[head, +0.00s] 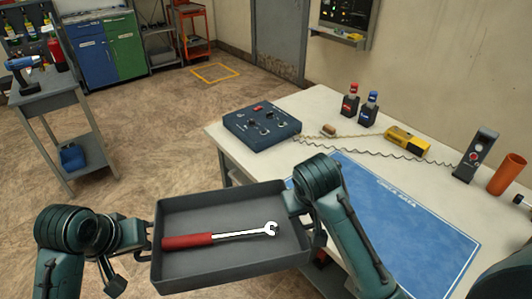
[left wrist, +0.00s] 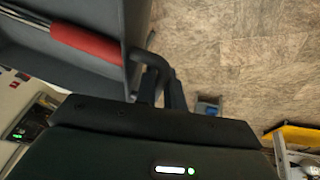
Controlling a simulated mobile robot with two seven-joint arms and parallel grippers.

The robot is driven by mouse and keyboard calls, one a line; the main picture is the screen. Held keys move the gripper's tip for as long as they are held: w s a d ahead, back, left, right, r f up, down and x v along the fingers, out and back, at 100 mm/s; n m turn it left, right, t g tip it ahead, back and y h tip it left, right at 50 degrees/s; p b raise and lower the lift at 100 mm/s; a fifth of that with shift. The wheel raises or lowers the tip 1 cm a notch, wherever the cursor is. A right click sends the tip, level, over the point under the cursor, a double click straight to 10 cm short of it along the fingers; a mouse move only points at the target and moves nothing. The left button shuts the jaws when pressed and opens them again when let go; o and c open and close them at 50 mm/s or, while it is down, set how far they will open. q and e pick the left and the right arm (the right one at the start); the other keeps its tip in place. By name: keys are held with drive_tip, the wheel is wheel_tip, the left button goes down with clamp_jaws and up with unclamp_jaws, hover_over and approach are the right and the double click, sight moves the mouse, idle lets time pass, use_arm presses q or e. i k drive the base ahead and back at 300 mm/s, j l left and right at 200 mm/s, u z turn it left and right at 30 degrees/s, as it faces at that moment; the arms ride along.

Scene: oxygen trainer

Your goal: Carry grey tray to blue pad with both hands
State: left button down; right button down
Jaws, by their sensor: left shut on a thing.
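The grey tray (head: 172,266) is held up, roughly level, in front of the bench's left edge in the head view. A wrench with a red handle (head: 188,241) lies in it. My left gripper (head: 143,237) is shut on the tray's left handle; the left wrist view shows the fingers at this handle (left wrist: 150,62) beside the tray wall. My right gripper (head: 305,217) is at the tray's right end; its fingers are hidden, so I cannot tell how its jaws stand. The blue pad (head: 420,228) lies flat on the bench, right of the tray, partly covered by my right arm.
The pale bench (head: 300,102) carries a blue control box (head: 262,127), two small bottles, a yellow device (head: 407,140) with a coiled cord, a dark upright unit (head: 475,158) and an orange cup (head: 507,175), all beyond the pad. A grey cart (head: 48,92) stands at left. Open floor lies between.

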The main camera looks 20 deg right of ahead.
sight(376, 213)
drive_tip(key=i+j+z, duration=0.1)
drive_tip(key=i+z, duration=0.2)
drive_tip(key=i+j+z, duration=0.1)
drive_tip(key=z, duration=0.25)
drive_tip(key=i+j+z, duration=0.1)
drive_tip(key=z, duration=0.25)
drive_tip(key=i+j+z, duration=0.15)
drive_tip(key=z, duration=0.25)
drive_tip(key=i+z, duration=0.4)
drive_tip(key=i+j+z, duration=0.15)
drive_tip(key=z, duration=0.25)
